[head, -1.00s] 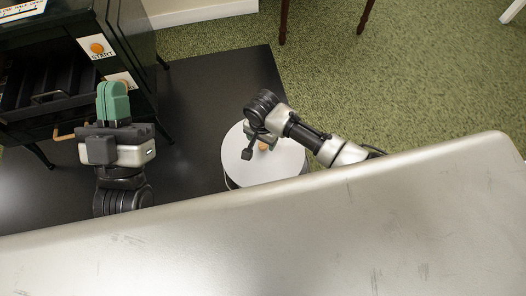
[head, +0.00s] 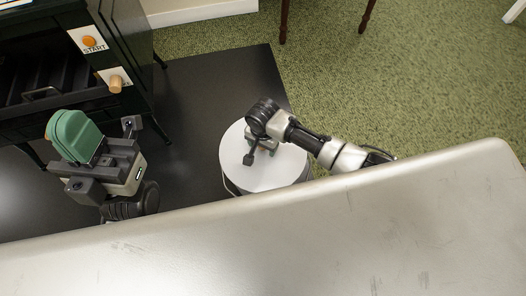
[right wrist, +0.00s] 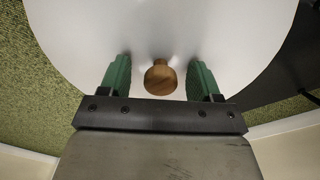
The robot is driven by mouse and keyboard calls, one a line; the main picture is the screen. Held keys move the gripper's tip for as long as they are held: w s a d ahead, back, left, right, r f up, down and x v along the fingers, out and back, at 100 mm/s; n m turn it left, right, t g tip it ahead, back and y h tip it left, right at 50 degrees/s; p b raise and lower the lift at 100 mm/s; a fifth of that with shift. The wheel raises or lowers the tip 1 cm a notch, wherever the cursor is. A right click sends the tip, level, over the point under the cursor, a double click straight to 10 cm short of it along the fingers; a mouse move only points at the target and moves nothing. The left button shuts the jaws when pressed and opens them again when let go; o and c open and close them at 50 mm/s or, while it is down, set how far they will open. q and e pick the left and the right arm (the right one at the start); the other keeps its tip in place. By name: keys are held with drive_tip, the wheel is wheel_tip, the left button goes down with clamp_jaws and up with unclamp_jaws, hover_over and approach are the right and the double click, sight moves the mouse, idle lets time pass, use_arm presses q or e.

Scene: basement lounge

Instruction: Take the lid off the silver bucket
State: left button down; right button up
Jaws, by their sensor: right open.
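The silver bucket (head: 304,176) stands on the black mat in the head view, its top covered by a round pale lid (head: 232,160). In the right wrist view the lid (right wrist: 250,35) fills most of the picture, and its round wooden knob (right wrist: 160,77) is at the middle. My right gripper (right wrist: 160,75) is open, with one green finger on each side of the knob and a gap to both. In the head view my right gripper (head: 262,150) is over the lid and hides the knob. My left gripper (head: 75,135) is left of the bucket, its green fingers together, empty.
A large pale metal surface (head: 300,240) fills the front. The black mat (head: 190,115) is bare between cabinet and bucket. Green carpet (head: 420,80) lies right.

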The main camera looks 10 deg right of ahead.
drive_tip(key=c, duration=1.1)
drive_tip(key=shift+r, duration=0.1)
